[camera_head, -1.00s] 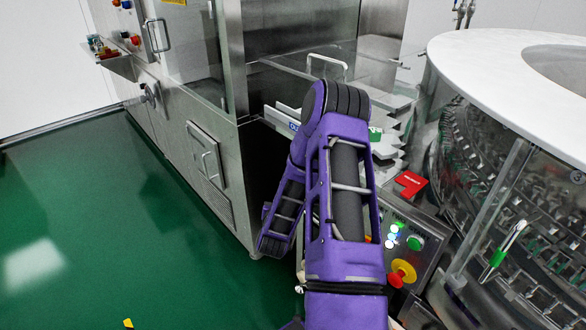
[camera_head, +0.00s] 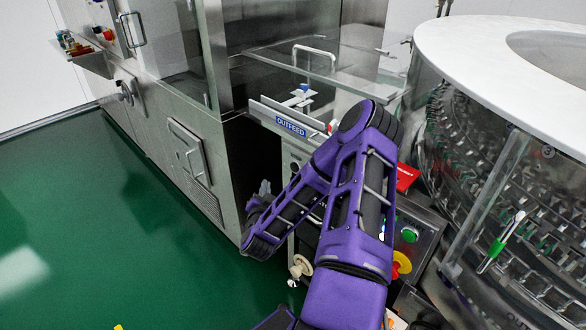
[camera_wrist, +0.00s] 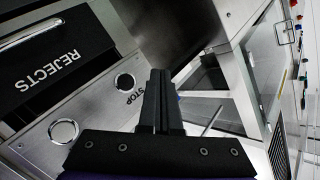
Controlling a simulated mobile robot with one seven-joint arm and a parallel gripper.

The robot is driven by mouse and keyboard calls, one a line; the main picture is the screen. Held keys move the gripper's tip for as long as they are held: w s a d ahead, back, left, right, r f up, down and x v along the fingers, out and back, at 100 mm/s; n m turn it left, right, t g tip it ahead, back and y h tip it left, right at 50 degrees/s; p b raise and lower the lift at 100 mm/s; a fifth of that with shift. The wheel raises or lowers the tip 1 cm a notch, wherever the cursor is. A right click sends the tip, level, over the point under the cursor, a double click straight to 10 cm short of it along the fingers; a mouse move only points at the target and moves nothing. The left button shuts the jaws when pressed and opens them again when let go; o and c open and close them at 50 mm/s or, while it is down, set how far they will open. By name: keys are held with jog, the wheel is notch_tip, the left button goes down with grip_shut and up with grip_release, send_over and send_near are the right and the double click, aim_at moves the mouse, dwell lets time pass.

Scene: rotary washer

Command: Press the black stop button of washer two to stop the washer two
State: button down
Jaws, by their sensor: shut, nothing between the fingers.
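In the wrist view my gripper (camera_wrist: 160,75) is shut and empty, with its dark fingers pointing up the picture. A second ringed button (camera_wrist: 64,131) is lower left on that panel. The fingers look apart from both buttons, though depth is hard to judge.
A black REJECTS box (camera_wrist: 55,70) stands beside the panel in the wrist view. The head view shows an OUTFEED rail (camera_head: 290,127), a panel with a green button (camera_head: 409,235) and a yellow-red knob (camera_head: 400,265), and the round machine (camera_head: 480,90).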

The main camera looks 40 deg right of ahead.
send_near(290, 166)
jog(key=shift+w+a+x, duration=0.1)
jog(key=shift+a+x, duration=0.05)
jog(key=shift+x, duration=0.7)
jog(key=shift+w+a+x, duration=0.15)
jog(key=shift+x, duration=0.75)
jog(key=shift+w+a+x, duration=0.1)
jog(key=shift+a+x, duration=0.05)
jog(key=shift+x, duration=0.7)
jog(key=shift+d, duration=0.15)
jog(key=shift+d+b, duration=0.25)
jog(key=shift+b, duration=0.05)
jog(key=shift+d, duration=0.5)
dwell(0.5)
jog(key=shift+a, duration=0.85)
jog(key=shift+s+a+b, duration=0.2)
jog(key=shift+a+b, duration=0.15)
jog(key=shift+a, duration=2.2)
